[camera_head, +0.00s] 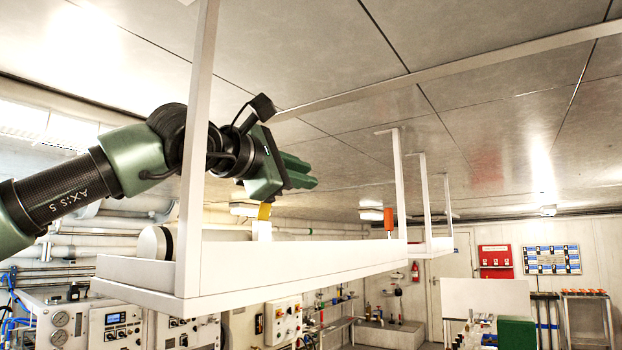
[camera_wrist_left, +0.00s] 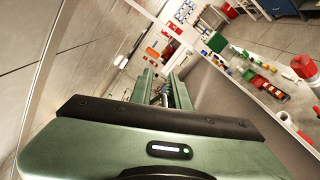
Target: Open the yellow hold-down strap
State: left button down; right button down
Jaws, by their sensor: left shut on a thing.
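The yellow hold-down strap (camera_head: 264,211) shows as a small yellow piece above a white block on the hanging white tray. I cannot make out yellow there. My right gripper is not in view.
The white tray (camera_head: 250,285) hangs on upright posts (camera_head: 197,130) below the ceiling; one post crosses in front of my left arm. A rounded white vessel (camera_head: 155,243) lies on the tray. A red-orange piece (camera_head: 389,217) stands farther right. Control panels (camera_head: 115,325) stand below.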

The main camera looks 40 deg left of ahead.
pick_arm(q)
jog(key=shift+a+f, duration=0.1)
jog(key=shift+f, duration=0.2)
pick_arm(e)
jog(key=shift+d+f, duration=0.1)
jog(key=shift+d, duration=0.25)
